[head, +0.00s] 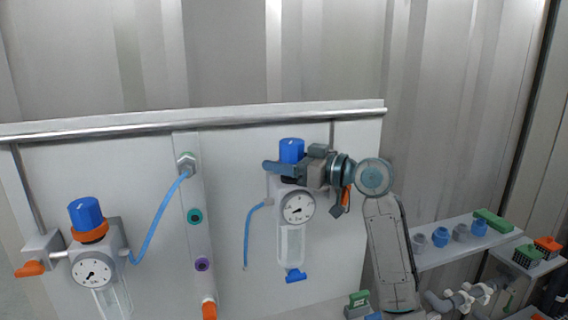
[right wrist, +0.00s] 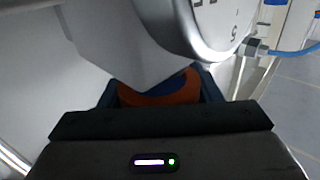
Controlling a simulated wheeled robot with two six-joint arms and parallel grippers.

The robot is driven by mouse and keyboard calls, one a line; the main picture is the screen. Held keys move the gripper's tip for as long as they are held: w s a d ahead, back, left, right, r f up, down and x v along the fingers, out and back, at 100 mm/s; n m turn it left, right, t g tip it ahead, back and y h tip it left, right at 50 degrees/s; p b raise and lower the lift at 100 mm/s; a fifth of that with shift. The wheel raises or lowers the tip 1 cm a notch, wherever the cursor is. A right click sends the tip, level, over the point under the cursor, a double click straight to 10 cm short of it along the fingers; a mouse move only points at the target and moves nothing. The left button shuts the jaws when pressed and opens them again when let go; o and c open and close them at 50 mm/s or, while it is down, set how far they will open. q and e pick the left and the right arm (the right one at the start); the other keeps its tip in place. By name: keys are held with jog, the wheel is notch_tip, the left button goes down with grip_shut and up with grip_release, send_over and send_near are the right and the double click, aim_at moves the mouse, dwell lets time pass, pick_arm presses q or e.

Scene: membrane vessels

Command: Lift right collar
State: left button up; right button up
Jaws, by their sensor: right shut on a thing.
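The right regulator has a blue knob (head: 291,149), a round gauge (head: 298,207) and a clear bowl (head: 290,245). My right gripper (head: 282,170) reaches in from the right just below the knob and hides the right collar in the head view. In the right wrist view the orange right collar (right wrist: 158,93) shows between the dark jaws, under the grey regulator body. The gripper is shut on the collar. I cannot tell whether the collar sits raised or seated. My left gripper is not in view.
A left regulator (head: 93,268) with a blue knob and orange collar (head: 91,233) stands on the same white panel. Blue hoses (head: 160,215) and several ports lie between them. A shelf (head: 455,247) with small fittings is at the right.

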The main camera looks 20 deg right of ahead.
jog(key=shift+r, duration=0.3)
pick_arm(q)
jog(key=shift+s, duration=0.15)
pick_arm(e)
jog(key=o, duration=1.4)
jog(key=shift+d+f, duration=0.1)
jog(key=shift+s+d+b, duration=0.2)
jog(key=shift+s+b, duration=0.05)
jog(key=shift+b, duration=0.05)
jog(key=b+v, duration=0.1)
jog(key=v, duration=0.4)
jog(key=shift+d+f+b, duration=0.1)
jog(key=shift+f+b, duration=0.05)
jog(key=shift+b, duration=0.25)
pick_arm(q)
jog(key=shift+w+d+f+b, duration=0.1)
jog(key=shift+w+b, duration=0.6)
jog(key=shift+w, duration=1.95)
pick_arm(e)
jog(key=shift+v, duration=2.45)
jog(key=shift+s, duration=0.1)
